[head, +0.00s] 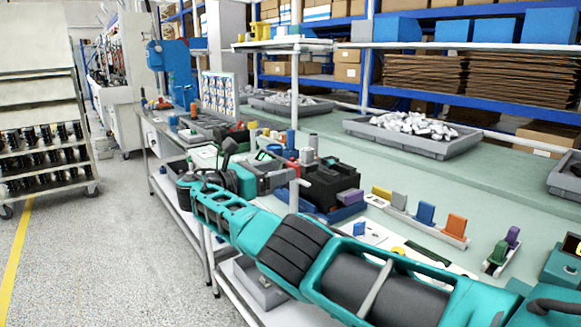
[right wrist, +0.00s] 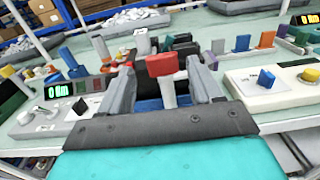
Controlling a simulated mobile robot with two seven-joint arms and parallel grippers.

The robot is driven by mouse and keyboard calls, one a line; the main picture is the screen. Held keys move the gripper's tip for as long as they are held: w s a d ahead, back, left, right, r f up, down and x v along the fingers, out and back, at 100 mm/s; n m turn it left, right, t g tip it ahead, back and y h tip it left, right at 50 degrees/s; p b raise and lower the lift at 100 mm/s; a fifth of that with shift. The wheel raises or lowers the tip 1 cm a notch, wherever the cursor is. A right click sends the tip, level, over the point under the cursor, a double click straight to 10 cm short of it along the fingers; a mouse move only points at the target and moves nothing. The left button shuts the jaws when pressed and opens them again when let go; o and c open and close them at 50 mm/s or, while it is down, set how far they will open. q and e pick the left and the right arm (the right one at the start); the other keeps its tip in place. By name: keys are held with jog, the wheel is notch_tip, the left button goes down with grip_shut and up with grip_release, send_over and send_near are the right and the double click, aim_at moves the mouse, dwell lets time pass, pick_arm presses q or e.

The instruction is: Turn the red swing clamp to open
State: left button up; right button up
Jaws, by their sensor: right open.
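The red swing clamp shows in the right wrist view as a red block-shaped handle (right wrist: 162,65) on a pale upright stem. It stands between the two grey fingers of my right gripper (right wrist: 163,84), which are apart, with a gap visible on either side. I cannot tell whether either finger touches it. In the head view my right gripper (head: 282,176) is over the front part of the bench, beside small red parts (head: 292,168) and a black block-like fixture (head: 330,186). Much of the clamp's base is hidden by the gripper. My left gripper is not in view.
A bench (head: 400,232) carries colored blocks on a rail, including an orange one (head: 456,226). A grey tray (head: 412,140) of white parts lies behind. In the wrist view, panels with displays stand left (right wrist: 58,91) and right (right wrist: 307,19).

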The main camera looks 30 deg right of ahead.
jog(key=a+b, duration=0.4)
jog(key=a, duration=0.3)
jog(key=shift+s+a, duration=0.25)
jog(key=shift+a, duration=0.05)
